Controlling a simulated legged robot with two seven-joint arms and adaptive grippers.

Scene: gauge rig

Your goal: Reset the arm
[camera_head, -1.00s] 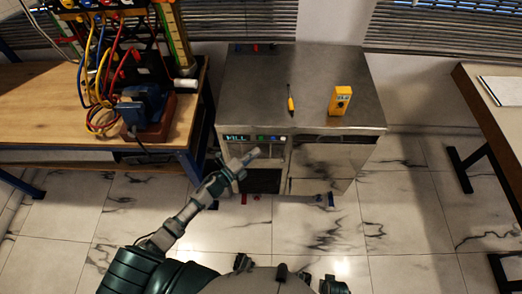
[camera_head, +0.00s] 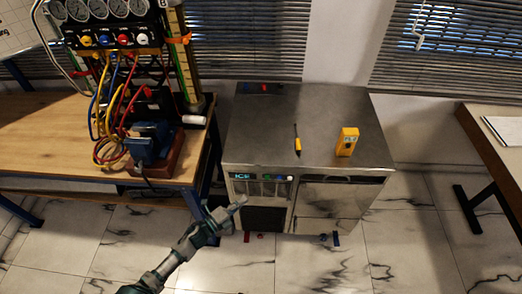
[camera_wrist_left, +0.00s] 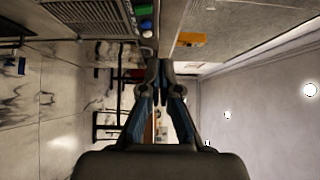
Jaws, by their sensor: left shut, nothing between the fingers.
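My left gripper (camera_head: 241,201) is in front of the steel cabinet (camera_head: 300,118), below its top edge and near its dark grille. In the left wrist view the fingers of the gripper (camera_wrist_left: 157,66) meet at the tips, shut with nothing between them. The left forearm reaches up from the bottom left of the head view. My right gripper does not show in either view.
A yellow meter (camera_head: 347,142) and a yellow-handled screwdriver (camera_head: 298,143) lie on the cabinet. The gauge rig (camera_head: 120,38) with coloured hoses stands on a wooden bench (camera_head: 45,150) at left. Another table (camera_head: 495,135) is at right. The tiled floor between is clear.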

